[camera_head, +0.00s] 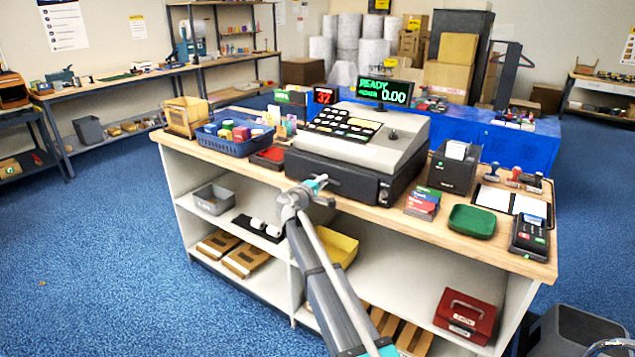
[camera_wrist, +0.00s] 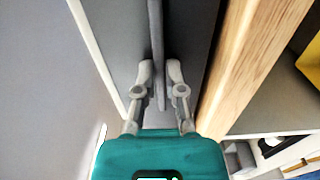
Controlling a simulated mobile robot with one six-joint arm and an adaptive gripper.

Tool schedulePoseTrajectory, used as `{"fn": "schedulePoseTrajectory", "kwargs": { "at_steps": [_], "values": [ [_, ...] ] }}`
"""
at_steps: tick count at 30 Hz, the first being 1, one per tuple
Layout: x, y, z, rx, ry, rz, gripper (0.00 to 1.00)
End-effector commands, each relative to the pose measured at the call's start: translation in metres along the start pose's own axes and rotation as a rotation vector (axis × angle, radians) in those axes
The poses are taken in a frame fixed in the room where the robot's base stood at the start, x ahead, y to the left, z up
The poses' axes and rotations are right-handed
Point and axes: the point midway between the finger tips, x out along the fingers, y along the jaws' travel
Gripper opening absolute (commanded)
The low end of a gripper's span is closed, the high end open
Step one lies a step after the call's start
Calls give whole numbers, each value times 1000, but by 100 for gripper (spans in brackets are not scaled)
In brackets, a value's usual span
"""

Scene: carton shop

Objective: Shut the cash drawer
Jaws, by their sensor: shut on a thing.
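The cash register (camera_head: 375,130) stands on the wooden counter, with its dark cash drawer (camera_head: 340,178) under the pale upper body. In the head view the drawer front looks close to flush with the body, and no open tray shows; a small gap cannot be ruled out. My gripper (camera_head: 316,186) is at the front face of the drawer, above the counter's front edge. In the wrist view the two fingers of my gripper (camera_wrist: 160,80) are shut on a thin dark bar, the drawer handle (camera_wrist: 156,35), which runs along the dark drawer front (camera_wrist: 120,40).
The wooden counter edge (camera_wrist: 250,60) runs close beside the gripper. On the counter (camera_head: 385,213) are a blue basket (camera_head: 232,142) to the left, and a receipt printer (camera_head: 453,170), green tray (camera_head: 472,221) and card reader (camera_head: 530,238) to the right. Open shelves lie below.

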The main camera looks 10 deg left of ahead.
Motion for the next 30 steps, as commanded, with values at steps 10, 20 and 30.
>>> {"fn": "schedulePoseTrajectory", "kwargs": {
  "at_steps": [10,20,30],
  "values": [
    [4,2,-4,-5,-1,6,47],
    [0,1,-6,-2,3,3,47],
    [-3,1,-7,-2,5,2,47]
  ]
}}
